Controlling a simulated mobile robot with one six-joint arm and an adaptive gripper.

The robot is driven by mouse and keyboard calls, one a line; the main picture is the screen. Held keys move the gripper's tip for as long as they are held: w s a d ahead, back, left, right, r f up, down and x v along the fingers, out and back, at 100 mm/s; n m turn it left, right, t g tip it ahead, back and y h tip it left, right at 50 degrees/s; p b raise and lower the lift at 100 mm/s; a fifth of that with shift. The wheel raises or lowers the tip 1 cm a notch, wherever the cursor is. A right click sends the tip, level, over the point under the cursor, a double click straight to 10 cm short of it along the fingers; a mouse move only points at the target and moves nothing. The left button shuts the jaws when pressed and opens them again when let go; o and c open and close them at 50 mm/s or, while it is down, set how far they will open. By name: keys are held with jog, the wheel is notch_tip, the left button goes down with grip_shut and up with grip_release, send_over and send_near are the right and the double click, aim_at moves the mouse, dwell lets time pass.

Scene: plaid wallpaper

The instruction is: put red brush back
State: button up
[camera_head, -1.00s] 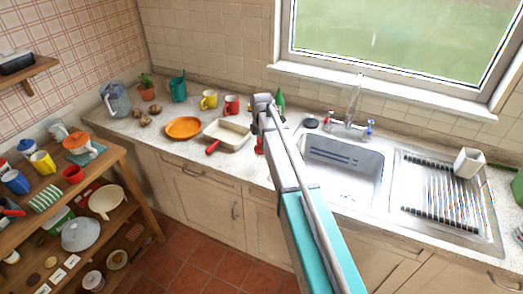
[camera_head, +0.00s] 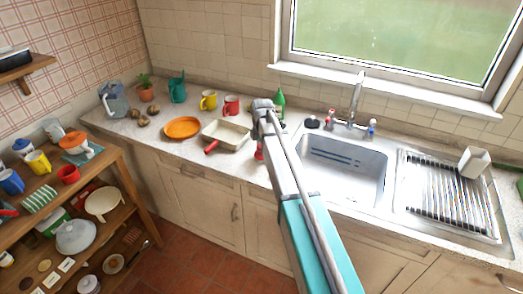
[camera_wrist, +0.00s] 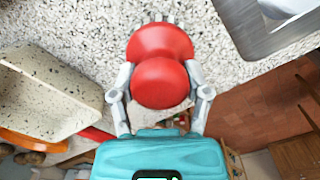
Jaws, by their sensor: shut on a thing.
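The red brush (camera_wrist: 160,49) fills the middle of the wrist view, its rounded red end facing the camera. My gripper (camera_wrist: 160,85) has its two grey fingers closed on either side of it. The speckled counter (camera_wrist: 225,45) lies behind the brush; I cannot tell whether the brush touches it. In the head view a small red part of the brush (camera_head: 259,152) shows below my wrist, near the counter's front edge and left of the sink. My arm hides the rest of it and the fingers.
A cream baking dish (camera_head: 229,135) with a red handle stands left of my gripper. The sink (camera_head: 345,170) is to the right. A green bottle (camera_head: 280,104) and red mug (camera_head: 231,105) stand behind. An orange plate (camera_head: 183,128) lies further left.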

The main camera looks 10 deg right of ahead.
jog(key=shift+f, duration=0.2)
jog(key=o, duration=1)
jog(key=shift+r, duration=0.2)
notch_tip(320, 180, up, 12)
jog(key=p, duration=1.2)
jog(key=shift+s, duration=0.15)
